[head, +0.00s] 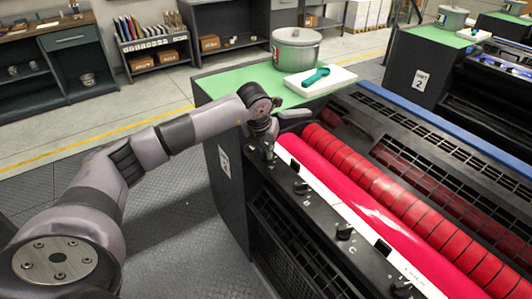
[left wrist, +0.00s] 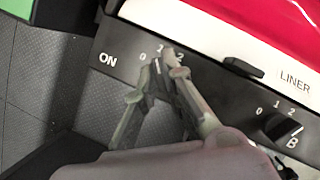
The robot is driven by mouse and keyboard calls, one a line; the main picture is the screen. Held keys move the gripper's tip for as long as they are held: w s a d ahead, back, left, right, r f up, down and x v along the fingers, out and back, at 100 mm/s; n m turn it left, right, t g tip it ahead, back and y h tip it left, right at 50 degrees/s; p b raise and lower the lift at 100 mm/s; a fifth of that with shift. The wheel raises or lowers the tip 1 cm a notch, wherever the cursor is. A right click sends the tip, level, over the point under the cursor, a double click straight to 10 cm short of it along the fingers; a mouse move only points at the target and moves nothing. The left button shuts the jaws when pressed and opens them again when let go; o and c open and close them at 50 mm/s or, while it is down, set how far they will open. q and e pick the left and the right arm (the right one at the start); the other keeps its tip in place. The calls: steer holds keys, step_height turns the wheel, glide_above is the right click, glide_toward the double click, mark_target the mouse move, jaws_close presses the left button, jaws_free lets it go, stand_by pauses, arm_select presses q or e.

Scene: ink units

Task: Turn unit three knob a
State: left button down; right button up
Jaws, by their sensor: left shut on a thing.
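Knob B (left wrist: 280,126) sits further along the strip and also shows in the head view (head: 302,187). My right gripper is not in view.
More knobs (head: 344,232) follow along the strip. A black LINER lever (left wrist: 243,68) lies beside the red roller (head: 345,200). A pot (head: 296,50) and a white block with a teal tool (head: 315,77) stand on the green top. The unit behind is labelled 2 (head: 421,80).

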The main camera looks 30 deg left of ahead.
arm_select(q)
steer(key=n+b, duration=0.1)
steer(key=n, duration=0.1)
steer(key=n+y+b, duration=0.1)
steer(key=n, duration=0.1)
steer(key=shift+d+f+g, duration=0.2)
steer(key=shift+g, duration=0.2)
steer(key=shift+r+n+g+y+b, duration=0.1)
steer(key=shift+n+g+y+b, duration=0.25)
steer(key=shift+n, duration=0.55)
steer(key=shift+n+g+y+b, duration=0.1)
steer(key=shift+n+y+b, duration=0.15)
steer(key=shift+n+b, duration=0.5)
steer(key=shift+n, duration=0.25)
steer(key=c, duration=1.7)
jaws_free()
steer(key=shift+w, duration=0.1)
steer(key=shift+r, duration=0.1)
steer(key=v, duration=1.2)
steer(key=shift+d, duration=0.1)
